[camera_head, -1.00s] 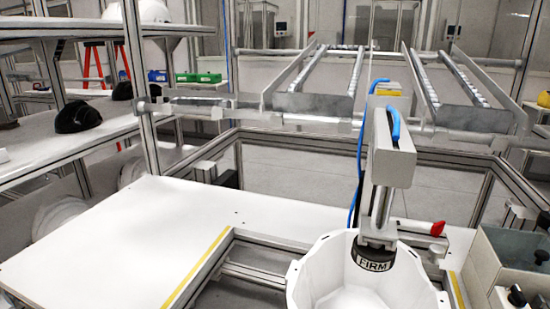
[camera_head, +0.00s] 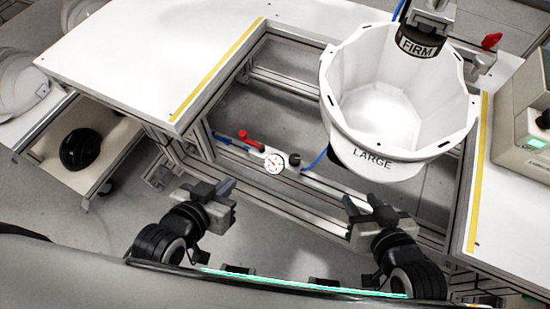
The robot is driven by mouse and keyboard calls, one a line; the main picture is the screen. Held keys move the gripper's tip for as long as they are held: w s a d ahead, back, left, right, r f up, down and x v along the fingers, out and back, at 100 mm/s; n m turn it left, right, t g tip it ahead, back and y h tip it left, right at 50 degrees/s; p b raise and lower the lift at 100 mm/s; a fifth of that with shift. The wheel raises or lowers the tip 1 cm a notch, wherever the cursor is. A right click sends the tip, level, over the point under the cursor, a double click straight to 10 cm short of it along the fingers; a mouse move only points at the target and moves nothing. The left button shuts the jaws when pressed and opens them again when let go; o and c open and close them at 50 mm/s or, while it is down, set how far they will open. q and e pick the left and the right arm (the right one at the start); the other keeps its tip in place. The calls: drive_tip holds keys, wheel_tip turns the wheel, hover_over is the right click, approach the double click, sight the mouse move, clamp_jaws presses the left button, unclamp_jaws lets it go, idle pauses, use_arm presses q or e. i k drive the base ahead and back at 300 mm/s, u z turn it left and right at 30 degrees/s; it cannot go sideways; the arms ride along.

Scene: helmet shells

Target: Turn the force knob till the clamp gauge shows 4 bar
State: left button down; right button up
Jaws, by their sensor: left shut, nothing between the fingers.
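The clamp gauge (camera_head: 273,163) is a small round white dial on the lower frame rail, in front of the helmet shell. Its needle is too small to read. A small black knob (camera_head: 295,159) sits just right of the dial, with a blue hose by it. My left gripper (camera_head: 228,186) is shut and empty, below and left of the gauge and apart from it. My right gripper (camera_head: 350,204) is below and right of the knob, also apart from it; its finger gap cannot be made out.
A white shell marked LARGE (camera_head: 372,160) stands above and right of the gauge, under a clamp head marked FIRM (camera_head: 418,48). A red lever (camera_head: 248,138) is left of the dial. A white tabletop (camera_head: 160,60) lies at upper left, a control box (camera_head: 525,130) at right.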

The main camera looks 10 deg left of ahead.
sight(294, 159)
drive_tip(key=u, duration=0.85)
drive_tip(key=k, duration=0.1)
drive_tip(key=z, duration=2.3)
drive_tip(key=i, duration=0.1)
drive_tip(key=u, duration=1.95)
drive_tip(key=k, duration=0.4)
drive_tip(key=z, duration=0.1)
